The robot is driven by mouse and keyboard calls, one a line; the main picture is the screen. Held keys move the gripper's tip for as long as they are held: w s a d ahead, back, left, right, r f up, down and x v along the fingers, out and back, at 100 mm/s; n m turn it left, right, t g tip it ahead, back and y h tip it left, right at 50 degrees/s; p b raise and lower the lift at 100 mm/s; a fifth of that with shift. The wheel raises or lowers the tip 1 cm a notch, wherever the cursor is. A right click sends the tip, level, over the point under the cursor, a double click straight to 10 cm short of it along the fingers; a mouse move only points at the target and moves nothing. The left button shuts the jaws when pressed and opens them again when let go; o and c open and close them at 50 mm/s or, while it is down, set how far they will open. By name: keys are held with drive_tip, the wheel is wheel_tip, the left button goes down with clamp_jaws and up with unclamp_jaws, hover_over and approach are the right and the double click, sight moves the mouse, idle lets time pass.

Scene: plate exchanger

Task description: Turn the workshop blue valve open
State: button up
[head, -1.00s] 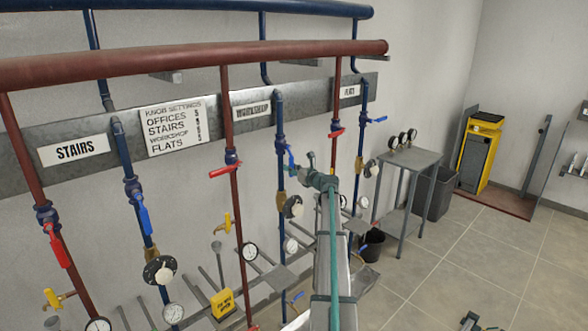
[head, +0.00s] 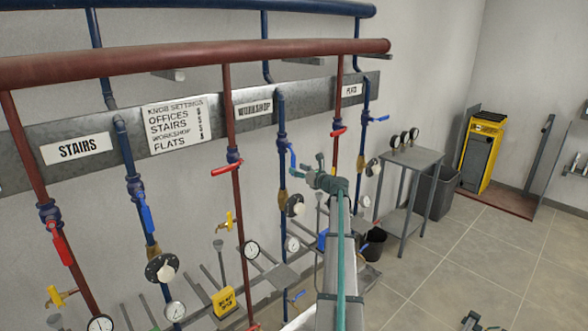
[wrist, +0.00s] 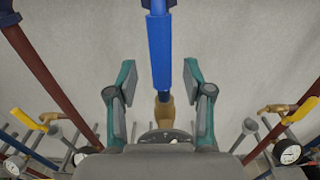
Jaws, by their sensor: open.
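The workshop blue valve's lever (head: 292,156) hangs down beside its blue pipe (head: 281,115), under the WORKSHOP sign (head: 254,108). In the wrist view, a blue lever (wrist: 160,52) hangs straight down in the upper middle. My gripper (wrist: 158,75) is open, with one finger on each side of the lever's lower end and a visible gap on both sides. In the head view my gripper (head: 318,168) is just right of the workshop pipe. Its distance in depth from the lever is hard to tell.
A red pipe with a red lever (head: 227,169) is left of the workshop pipe. Another red pipe with a red lever (head: 339,132) and the flats blue lever (head: 377,119) are to the right. A grey table with gauges (head: 408,155) stands beyond. The floor at right is mostly clear.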

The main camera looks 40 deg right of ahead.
drive_tip(key=s, duration=0.8)
drive_tip(key=shift+a, duration=0.3)
drive_tip(key=shift+s, duration=0.1)
